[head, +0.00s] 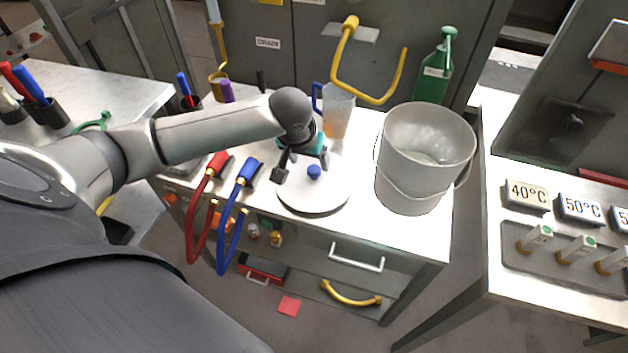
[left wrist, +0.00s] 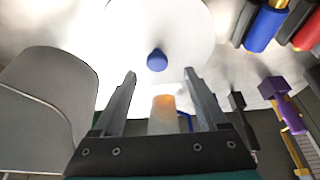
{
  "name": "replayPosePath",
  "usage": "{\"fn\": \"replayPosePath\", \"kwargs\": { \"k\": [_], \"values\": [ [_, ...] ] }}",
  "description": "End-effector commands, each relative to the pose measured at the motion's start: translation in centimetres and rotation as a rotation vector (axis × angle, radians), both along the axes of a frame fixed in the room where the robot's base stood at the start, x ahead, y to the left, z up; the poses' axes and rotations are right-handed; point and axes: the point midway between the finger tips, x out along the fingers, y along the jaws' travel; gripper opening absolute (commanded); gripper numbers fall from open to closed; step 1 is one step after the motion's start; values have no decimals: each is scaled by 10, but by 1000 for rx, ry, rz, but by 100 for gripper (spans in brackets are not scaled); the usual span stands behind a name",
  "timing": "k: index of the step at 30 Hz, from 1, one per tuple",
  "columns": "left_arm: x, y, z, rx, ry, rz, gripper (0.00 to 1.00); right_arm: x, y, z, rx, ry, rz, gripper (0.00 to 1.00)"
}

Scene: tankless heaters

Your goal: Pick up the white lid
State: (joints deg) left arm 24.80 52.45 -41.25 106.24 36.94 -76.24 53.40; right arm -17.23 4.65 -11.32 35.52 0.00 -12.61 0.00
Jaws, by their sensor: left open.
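The white lid (head: 318,195) is a round disc with a small blue knob (head: 314,171) in its middle. It lies on the white cabinet top (head: 433,222), left of the bucket. In the left wrist view the lid (left wrist: 185,25) and its blue knob (left wrist: 157,60) show just beyond the fingertips. My left gripper (head: 300,168) is above the lid, beside the knob. In the left wrist view its two fingers (left wrist: 160,75) are spread apart with nothing held between them. My right gripper is not in view.
A white bucket (head: 408,185) stands right of the lid. A measuring cup (head: 338,108) with orange liquid and a blue handle stands behind it. Red (head: 202,190) and blue (head: 233,215) hoses hang over the front left edge. A green bottle (head: 436,72) stands at the back.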

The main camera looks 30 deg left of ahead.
Motion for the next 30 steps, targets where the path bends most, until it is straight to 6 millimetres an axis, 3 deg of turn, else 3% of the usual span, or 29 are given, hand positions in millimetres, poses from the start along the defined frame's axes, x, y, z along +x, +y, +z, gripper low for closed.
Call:
{"fn": "replayPosePath", "kwargs": {
  "k": [9,18,30],
  "values": [
    [18,0,-41,0,0,-1,76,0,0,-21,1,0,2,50],
    [19,1,-43,1,0,-2,75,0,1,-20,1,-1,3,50],
    [19,1,-43,1,0,-2,30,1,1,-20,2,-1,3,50]
  ]
}}
